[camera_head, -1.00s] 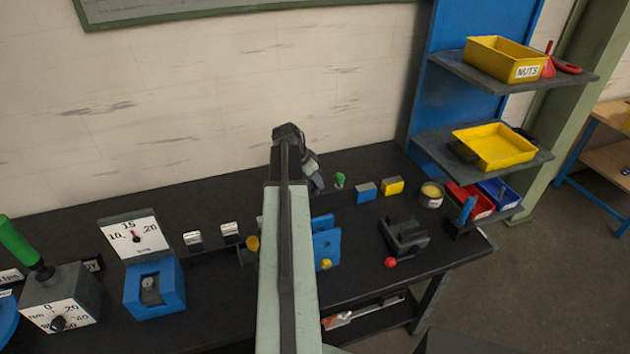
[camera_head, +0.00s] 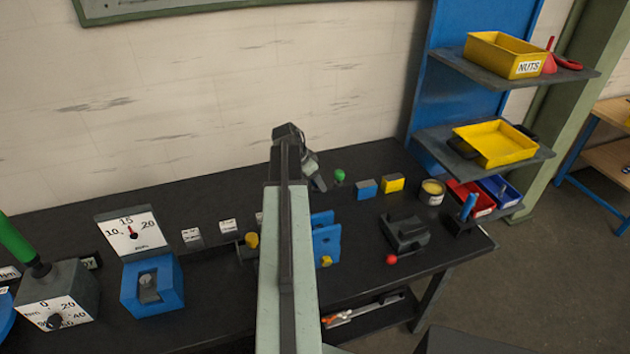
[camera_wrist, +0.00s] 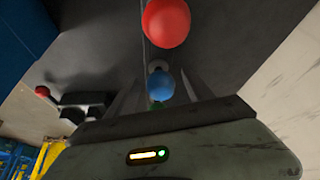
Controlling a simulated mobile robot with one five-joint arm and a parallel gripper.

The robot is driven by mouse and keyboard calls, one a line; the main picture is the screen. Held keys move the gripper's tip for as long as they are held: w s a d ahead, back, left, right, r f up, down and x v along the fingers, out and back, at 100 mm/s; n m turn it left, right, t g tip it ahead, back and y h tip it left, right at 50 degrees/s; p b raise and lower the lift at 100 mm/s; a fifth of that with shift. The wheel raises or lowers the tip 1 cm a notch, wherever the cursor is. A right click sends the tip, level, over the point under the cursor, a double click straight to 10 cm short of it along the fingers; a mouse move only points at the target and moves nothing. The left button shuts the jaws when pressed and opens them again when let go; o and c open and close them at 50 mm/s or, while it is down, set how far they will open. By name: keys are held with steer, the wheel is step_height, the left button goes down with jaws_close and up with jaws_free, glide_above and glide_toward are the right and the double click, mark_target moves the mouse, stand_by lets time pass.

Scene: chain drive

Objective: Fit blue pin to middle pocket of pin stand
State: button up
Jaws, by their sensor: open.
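In the wrist view a blue ball-headed pin (camera_wrist: 161,88) is between the two fingers of my gripper (camera_wrist: 162,92), which are apart on either side of it. In the head view the green ball head (camera_head: 340,175) shows just right of my gripper (camera_head: 317,183), low over the bench. The pin stand cannot be made out; my arm covers that area in the head view. How deep the blue pin sits cannot be told.
A dark vise (camera_head: 407,233) with a red-ended handle, blue (camera_head: 366,188) and yellow (camera_head: 392,183) blocks and a tin (camera_head: 432,192) stand right of my arm. A blue bracket (camera_head: 325,240) is close beside it. Gauges stand left. Shelves with yellow bins (camera_head: 495,145) rise at right.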

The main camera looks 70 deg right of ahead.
steer(key=p+v, duration=0.7)
steer(key=shift+a+r, duration=0.15)
steer(key=shift+r, duration=0.2)
steer(key=shift+w, duration=0.1)
